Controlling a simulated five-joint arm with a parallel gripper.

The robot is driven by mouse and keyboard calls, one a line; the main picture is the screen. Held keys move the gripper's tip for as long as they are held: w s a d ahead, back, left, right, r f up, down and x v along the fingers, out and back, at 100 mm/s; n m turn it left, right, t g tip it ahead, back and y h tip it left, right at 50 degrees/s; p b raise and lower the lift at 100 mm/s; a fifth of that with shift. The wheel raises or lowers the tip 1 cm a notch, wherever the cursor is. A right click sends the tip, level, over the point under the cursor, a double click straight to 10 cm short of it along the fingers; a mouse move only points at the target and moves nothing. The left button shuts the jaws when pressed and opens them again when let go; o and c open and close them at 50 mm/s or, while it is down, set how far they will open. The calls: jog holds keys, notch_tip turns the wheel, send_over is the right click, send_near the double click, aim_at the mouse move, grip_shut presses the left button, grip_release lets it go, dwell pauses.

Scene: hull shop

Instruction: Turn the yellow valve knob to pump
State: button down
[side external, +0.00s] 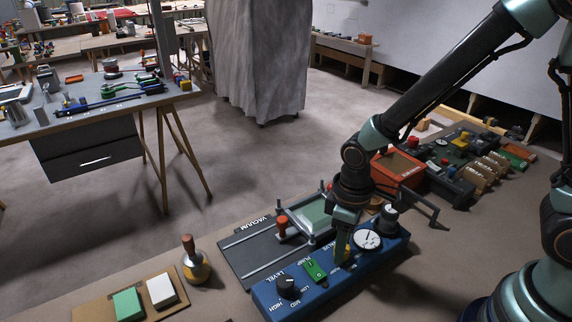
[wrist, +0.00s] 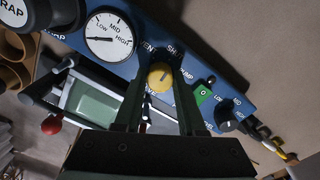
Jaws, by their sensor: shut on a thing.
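The yellow valve knob (wrist: 160,74) sits on the blue panel (wrist: 135,67) in the wrist view, with the words VENT, SHUT and PUMP partly visible around it. My gripper (wrist: 158,86) is shut on the knob, with a dark finger on either side of it. In the side view my gripper (side external: 344,240) points down onto the blue panel (side external: 270,296) and hides most of the knob, leaving only a sliver of yellow. I cannot tell surely which label the knob's mark points to.
A round gauge (side external: 367,239) is beside my gripper; its needle is near LOW in the wrist view (wrist: 110,35). A green switch (side external: 315,271) and a black LEVEL knob (side external: 291,287) lie on the other side. A clamped green-windowed frame (side external: 312,214) stands behind. A bottle (side external: 195,263) stands left.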

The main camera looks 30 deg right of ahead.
jog(key=m, duration=0.6)
jog(key=shift+s+a, duration=0.1)
jog(key=m, duration=0.6)
jog(key=shift+m, duration=0.3)
dwell(0.3)
jog(key=c, duration=0.5)
grip_release()
jog(key=shift+r, duration=0.1)
notch_tip(320, 180, up, 12)
jog(key=shift+w, duration=0.2)
